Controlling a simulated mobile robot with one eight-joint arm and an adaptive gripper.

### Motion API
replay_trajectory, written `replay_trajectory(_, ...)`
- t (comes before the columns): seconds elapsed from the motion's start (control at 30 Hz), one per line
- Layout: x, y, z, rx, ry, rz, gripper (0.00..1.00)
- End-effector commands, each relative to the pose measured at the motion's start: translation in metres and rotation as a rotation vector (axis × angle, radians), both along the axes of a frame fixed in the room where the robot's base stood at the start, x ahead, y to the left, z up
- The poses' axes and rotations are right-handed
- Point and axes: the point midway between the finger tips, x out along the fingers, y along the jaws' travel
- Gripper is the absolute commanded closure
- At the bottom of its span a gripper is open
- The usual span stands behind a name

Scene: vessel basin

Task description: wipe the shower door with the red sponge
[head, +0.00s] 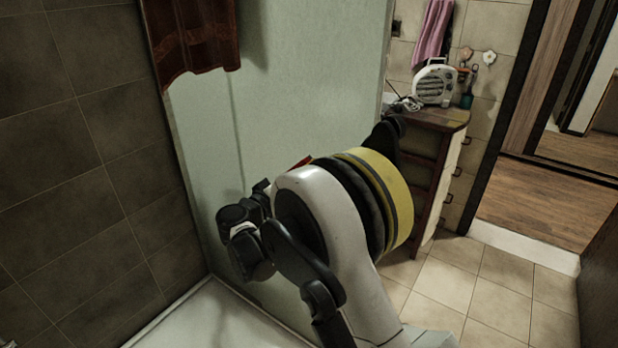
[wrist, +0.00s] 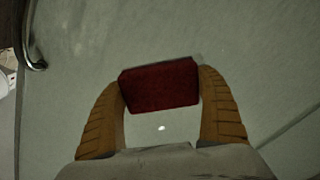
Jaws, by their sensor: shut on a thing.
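The red sponge (wrist: 160,86) is held between the two ribbed orange-brown fingers of my gripper (wrist: 161,82) in the wrist view. The pale green shower door (head: 295,75) stands upright behind my arm in the head view. Its grey-green surface (wrist: 90,35) fills most of the wrist view behind the sponge. The sponge is close to this surface, but I cannot tell whether it touches. In the head view my arm hides the gripper; only a small red patch shows above the arm against the door.
A dark red towel (head: 195,40) hangs at the upper left. Dark tiled wall (head: 70,150) is at left, with a white shower tray (head: 215,318) below. A wooden cabinet (head: 445,160) carrying a white radio (head: 434,84) stands right of the door. Tiled floor (head: 490,290) is open at lower right.

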Motion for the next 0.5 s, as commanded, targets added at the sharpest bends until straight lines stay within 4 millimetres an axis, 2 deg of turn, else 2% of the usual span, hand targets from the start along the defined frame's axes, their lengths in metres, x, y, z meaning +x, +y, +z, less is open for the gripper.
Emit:
replay_trajectory(0.27,0.007,0.011,0.0,0.0,0.0,0.0,0.42)
replay_trajectory(0.5,0.022,0.027,-0.001,0.0,0.001,0.001,0.42)
